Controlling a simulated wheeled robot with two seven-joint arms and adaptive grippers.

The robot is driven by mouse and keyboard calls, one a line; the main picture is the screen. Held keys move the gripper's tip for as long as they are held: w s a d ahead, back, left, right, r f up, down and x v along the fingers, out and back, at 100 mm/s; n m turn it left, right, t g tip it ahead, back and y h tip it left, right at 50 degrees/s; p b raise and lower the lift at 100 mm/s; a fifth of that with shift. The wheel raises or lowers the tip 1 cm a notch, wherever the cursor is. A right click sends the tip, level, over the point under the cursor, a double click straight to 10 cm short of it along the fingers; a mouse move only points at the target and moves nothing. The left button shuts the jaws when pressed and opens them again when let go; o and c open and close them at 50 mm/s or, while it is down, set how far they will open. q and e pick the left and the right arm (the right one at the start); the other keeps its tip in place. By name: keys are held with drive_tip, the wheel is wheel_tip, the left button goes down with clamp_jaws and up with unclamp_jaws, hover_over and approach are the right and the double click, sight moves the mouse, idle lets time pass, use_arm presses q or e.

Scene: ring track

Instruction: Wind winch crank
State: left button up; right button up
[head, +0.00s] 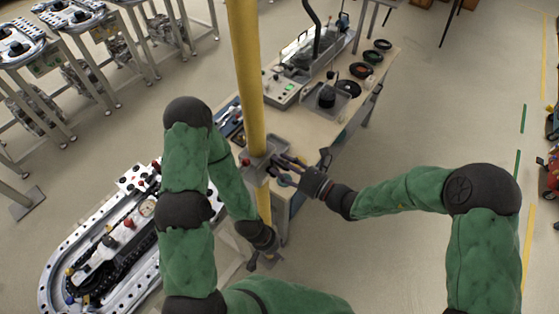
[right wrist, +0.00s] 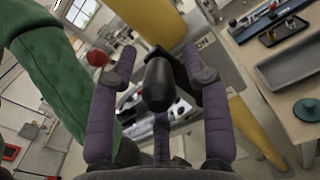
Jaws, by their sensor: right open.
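The winch (head: 262,165) is a grey housing on a yellow post (head: 246,70), with a red knob (head: 245,161) on its left side. The red knob also shows in the right wrist view (right wrist: 98,58). My right gripper (head: 280,168) is at the winch with its purple fingers spread. In the right wrist view, a black cylindrical handle (right wrist: 158,84), seemingly the crank grip, lies between my open right fingers (right wrist: 160,75); I cannot tell whether they touch it. My left gripper (head: 268,260) is low beside the post; its fingers are too small to read.
A workbench (head: 345,122) behind the post holds a tray, black round parts and a control box (head: 281,92). A ring track (head: 75,240) with parts stands at lower left. More track tables stand at upper left. The floor on the right is mostly clear.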

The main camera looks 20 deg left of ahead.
drive_tip(key=shift+w+a, duration=0.15)
drive_tip(key=shift+a, duration=0.3)
clamp_jaws()
